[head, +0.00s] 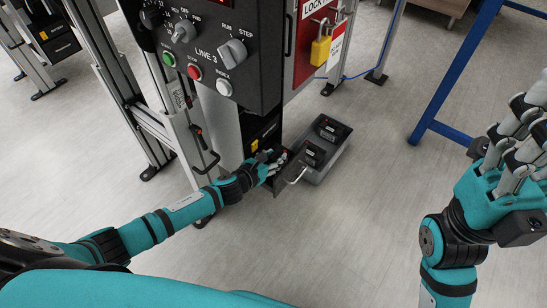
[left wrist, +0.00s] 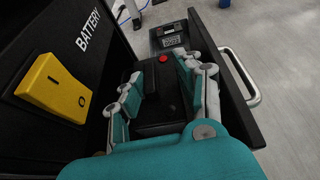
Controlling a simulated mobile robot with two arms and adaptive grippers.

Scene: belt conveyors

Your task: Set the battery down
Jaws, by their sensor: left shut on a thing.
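My left gripper (head: 275,166) is at the open battery drawer (head: 283,181) low on the machine. In the left wrist view its fingers (left wrist: 155,92) are on both sides of a black battery (left wrist: 150,112) with a red button. The battery sits low between the drawer walls; whether it touches the drawer floor is hidden. The drawer's front with its metal handle (left wrist: 248,84) is to the right. In the head view the hand mostly covers the battery. My right gripper (head: 520,135) is open and empty at the far right, away from the machine.
A grey bin (head: 333,164) beside the drawer holds other dark batteries (head: 328,128). A yellow switch (left wrist: 52,88) next to the BATTERY label is left of the drawer. A control panel (head: 205,50) and a yellow padlock (head: 320,50) are above. Front floor is clear.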

